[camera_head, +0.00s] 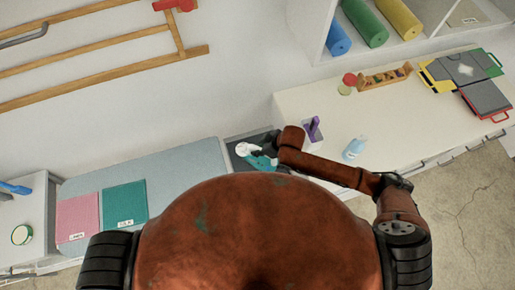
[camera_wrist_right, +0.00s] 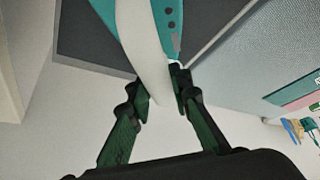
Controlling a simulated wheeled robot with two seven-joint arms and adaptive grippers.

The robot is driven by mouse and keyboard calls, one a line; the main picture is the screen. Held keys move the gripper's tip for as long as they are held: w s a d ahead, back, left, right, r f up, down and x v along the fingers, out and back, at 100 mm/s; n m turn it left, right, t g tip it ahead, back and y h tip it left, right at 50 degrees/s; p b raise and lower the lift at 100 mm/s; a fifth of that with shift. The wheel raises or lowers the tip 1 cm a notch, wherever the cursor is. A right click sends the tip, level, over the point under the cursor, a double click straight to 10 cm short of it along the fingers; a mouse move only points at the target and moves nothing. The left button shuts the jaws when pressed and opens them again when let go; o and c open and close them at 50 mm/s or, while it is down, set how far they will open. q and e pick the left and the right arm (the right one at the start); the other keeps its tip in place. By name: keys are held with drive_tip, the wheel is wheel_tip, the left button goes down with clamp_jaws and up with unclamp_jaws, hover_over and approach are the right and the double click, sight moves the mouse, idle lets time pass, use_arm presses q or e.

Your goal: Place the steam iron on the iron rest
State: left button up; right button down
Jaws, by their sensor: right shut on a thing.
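The steam iron (camera_head: 258,157) is teal and white and lies near the middle of the head view, over or on a dark rectangular rest (camera_head: 236,142). In the right wrist view, its white handle (camera_wrist_right: 144,45) and teal body (camera_wrist_right: 168,18) show above the dark rest (camera_wrist_right: 88,32). My right gripper (camera_wrist_right: 160,88) is shut on the iron's white handle, one finger on each side. In the head view my right gripper (camera_head: 277,149) is partly hidden by its own wrist. I cannot tell whether the iron touches the rest. My left gripper is out of view.
A blue-grey padded surface (camera_head: 175,165) with pink (camera_head: 77,217) and teal (camera_head: 124,203) folders adjoins the rest at left. The white counter (camera_head: 400,115) at right holds a purple item (camera_head: 313,128), a pale blue bottle (camera_head: 354,148) and a wooden rack (camera_head: 384,78).

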drive_tip(key=c, duration=1.8)
unclamp_jaws()
drive_tip(key=shift+o, duration=0.2)
drive_tip(key=v, duration=1.2)
